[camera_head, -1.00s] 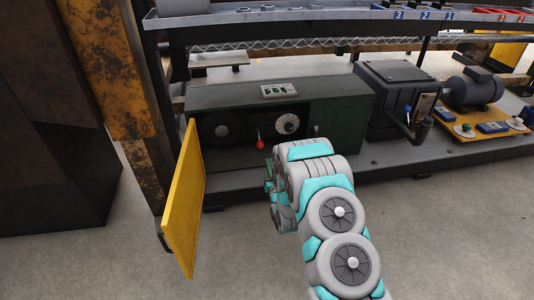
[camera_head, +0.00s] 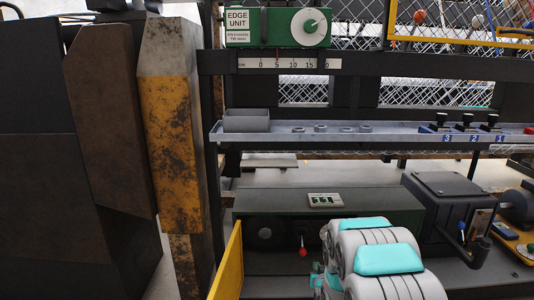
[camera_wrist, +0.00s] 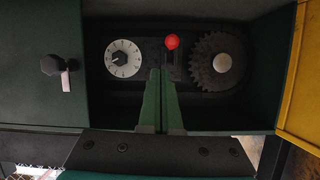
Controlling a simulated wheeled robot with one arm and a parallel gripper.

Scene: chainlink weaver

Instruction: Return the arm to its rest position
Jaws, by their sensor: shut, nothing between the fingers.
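My arm, grey and teal, reaches in from the lower right in the head view. My gripper (camera_wrist: 160,73) shows in the wrist view as two green fingers, shut together and empty. In the wrist view the fingers point into an open dark green cabinet (camera_wrist: 52,110), toward a panel with a white dial (camera_wrist: 123,58), a red knob (camera_wrist: 172,41) and a toothed gear (camera_wrist: 217,61). The fingertips appear just below the red knob in the picture; I cannot tell the gap.
The yellow door (camera_head: 228,266) stands open at the cabinet's left, close to my arm. A metal shelf (camera_head: 375,134) runs above the cabinet (camera_head: 262,205). A dark machine with a crank (camera_head: 449,195) stands to the right. A rusty yellow post (camera_head: 172,150) stands left.

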